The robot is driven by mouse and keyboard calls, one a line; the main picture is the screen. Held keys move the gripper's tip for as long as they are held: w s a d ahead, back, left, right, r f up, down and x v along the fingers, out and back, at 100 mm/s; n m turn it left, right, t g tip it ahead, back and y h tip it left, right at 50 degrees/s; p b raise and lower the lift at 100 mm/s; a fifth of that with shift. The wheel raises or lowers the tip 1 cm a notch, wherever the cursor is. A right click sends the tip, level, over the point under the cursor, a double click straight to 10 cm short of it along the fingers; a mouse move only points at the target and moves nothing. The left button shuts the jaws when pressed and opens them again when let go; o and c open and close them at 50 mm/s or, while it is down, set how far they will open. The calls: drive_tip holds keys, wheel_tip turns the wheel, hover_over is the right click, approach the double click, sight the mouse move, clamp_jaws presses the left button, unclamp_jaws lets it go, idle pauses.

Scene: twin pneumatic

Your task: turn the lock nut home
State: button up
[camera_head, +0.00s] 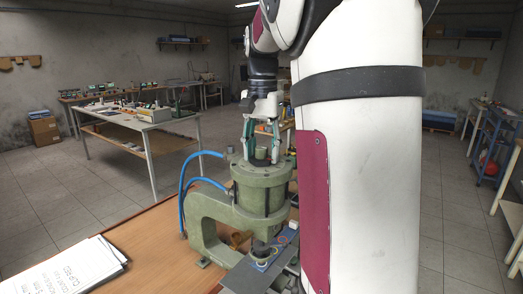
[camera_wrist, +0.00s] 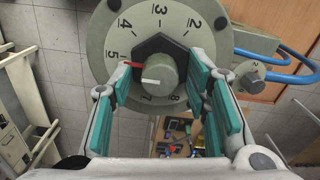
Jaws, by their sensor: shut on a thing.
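The lock nut (camera_wrist: 152,48) is a dark hexagonal piece around a round grey knob (camera_wrist: 160,75) on a numbered dial (camera_wrist: 157,12) in the wrist view. The knob's white line points left. A small red mark lies at the nut's left, near the 5. My gripper (camera_wrist: 161,68) has its teal fingers on the left and right sides of the nut, closed on it. The fingers hide part of the dial, where the 6 would lie. In the head view my gripper (camera_head: 261,155) points down onto the top of the green press (camera_head: 262,190); the nut is too small to make out.
The press stands on a wooden bench (camera_head: 150,245) with papers (camera_head: 75,268) at the front left. Blue hoses (camera_head: 183,190) curve along the press's left; they also show in the wrist view (camera_wrist: 290,78). My arm covers the right side.

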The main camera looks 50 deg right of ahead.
drive_tip(key=shift+m, duration=0.8)
drive_tip(key=shift+s, duration=0.1)
drive_tip(key=o, duration=1.2)
drive_tip(key=shift+c, duration=0.2)
wheel_tip(320, 180, up, 12)
